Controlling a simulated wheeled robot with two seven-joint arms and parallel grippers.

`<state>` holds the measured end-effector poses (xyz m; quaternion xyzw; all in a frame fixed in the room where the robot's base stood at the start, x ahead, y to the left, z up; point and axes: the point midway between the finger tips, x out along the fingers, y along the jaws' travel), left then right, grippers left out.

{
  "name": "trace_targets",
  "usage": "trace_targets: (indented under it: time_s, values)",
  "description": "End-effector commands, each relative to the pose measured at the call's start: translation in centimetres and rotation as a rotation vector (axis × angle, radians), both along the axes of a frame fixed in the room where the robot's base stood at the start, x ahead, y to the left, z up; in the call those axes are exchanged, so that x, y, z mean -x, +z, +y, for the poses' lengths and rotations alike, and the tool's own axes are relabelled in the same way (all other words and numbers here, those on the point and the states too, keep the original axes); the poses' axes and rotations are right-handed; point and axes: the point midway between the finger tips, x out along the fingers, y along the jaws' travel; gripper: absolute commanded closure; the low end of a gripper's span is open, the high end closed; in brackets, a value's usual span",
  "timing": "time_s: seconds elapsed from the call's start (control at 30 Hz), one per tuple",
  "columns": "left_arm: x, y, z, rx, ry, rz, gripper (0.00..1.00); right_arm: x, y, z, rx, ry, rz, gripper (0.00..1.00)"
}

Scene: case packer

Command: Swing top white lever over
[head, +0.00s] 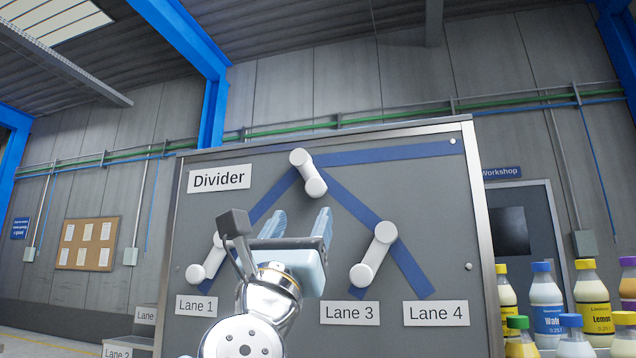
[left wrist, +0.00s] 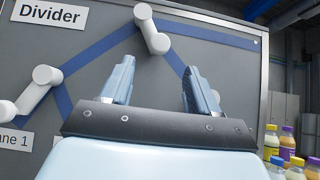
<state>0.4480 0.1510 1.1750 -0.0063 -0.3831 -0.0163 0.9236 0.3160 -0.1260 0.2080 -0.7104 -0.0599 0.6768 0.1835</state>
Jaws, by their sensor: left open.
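The top white lever (head: 308,172) is on the grey divider panel (head: 420,190). Its pivot is at the upper left and its knob end points down and slightly right. It also shows in the left wrist view (left wrist: 152,30), above and between my fingers. My left gripper (head: 301,224) is open and empty, below the top lever and apart from it. Two lower white levers, a left one (head: 208,262) and a right one (head: 374,254), both tilt with the lower end to the left. My arm hides part of the panel around Lane 2. My right gripper is not in view.
Blue stripes (head: 405,152) branch across the panel to the lane labels, such as Lane 3 (head: 350,313) and Lane 4 (head: 436,313). Several bottles (head: 546,300) stand at the right. The space in front of the panel's upper part is clear.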

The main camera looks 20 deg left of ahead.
Motion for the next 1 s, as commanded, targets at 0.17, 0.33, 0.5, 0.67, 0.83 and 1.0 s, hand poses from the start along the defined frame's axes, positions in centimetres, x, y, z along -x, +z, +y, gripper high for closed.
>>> trace_targets:
  time_s: [0.17,0.33,0.5,0.67,0.83,1.0]
  values:
    - [-3.2,3.9,-0.1,0.003,-0.001,0.002,0.39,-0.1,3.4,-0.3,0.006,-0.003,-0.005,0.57]
    - [-5.6,6.1,-0.2,0.001,-0.001,0.002,0.39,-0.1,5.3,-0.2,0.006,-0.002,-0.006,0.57]
    - [-7.0,7.2,-0.2,0.001,0.0,0.002,0.39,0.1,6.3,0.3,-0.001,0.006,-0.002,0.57]
    - [-7.4,7.4,-0.2,0.001,0.001,0.0,0.39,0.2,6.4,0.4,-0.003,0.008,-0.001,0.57]
    - [-7.4,7.4,-0.2,0.0,0.001,0.0,0.39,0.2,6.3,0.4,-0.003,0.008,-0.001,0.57]
    - [-7.4,7.4,-0.2,0.001,0.001,0.0,0.59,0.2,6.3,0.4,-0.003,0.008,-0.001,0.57]
